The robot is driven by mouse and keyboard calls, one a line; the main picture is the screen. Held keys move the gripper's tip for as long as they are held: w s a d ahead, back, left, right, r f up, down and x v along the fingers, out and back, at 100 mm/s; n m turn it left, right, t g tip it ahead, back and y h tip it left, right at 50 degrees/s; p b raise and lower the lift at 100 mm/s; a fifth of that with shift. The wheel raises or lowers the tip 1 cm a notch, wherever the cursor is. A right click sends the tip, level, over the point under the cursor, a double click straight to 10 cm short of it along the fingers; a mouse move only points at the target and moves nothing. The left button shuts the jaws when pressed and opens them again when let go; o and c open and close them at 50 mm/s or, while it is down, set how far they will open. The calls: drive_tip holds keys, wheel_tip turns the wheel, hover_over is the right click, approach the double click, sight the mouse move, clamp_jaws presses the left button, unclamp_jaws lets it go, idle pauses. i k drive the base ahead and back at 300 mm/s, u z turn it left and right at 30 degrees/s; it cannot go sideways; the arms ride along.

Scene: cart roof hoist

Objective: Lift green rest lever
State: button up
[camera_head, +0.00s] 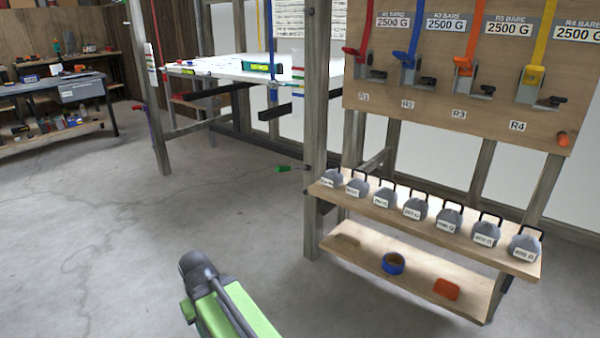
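The green rest lever (282,169) sticks out to the left from the wooden post (316,130) at about mid-height. It has a green grip on a thin dark rod, and it lies nearly level, dipping slightly toward the grip. Nothing touches it. Part of my own green and dark arm shows at the bottom of the view, below and left of the lever and well apart from it. My gripper's fingers cannot be made out in this view.
Right of the post, a shelf (400,222) holds several grey labelled weights. A lower shelf (370,262) holds a blue tape roll (393,263) and an orange item. A board (385,110) with coloured straps stands above. A white platform (225,68) stands behind. The floor left is clear.

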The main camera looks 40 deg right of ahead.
sight(279, 168)
drive_tip(key=u, duration=0.1)
drive_tip(key=i, duration=1)
drive_tip(key=z, duration=0.1)
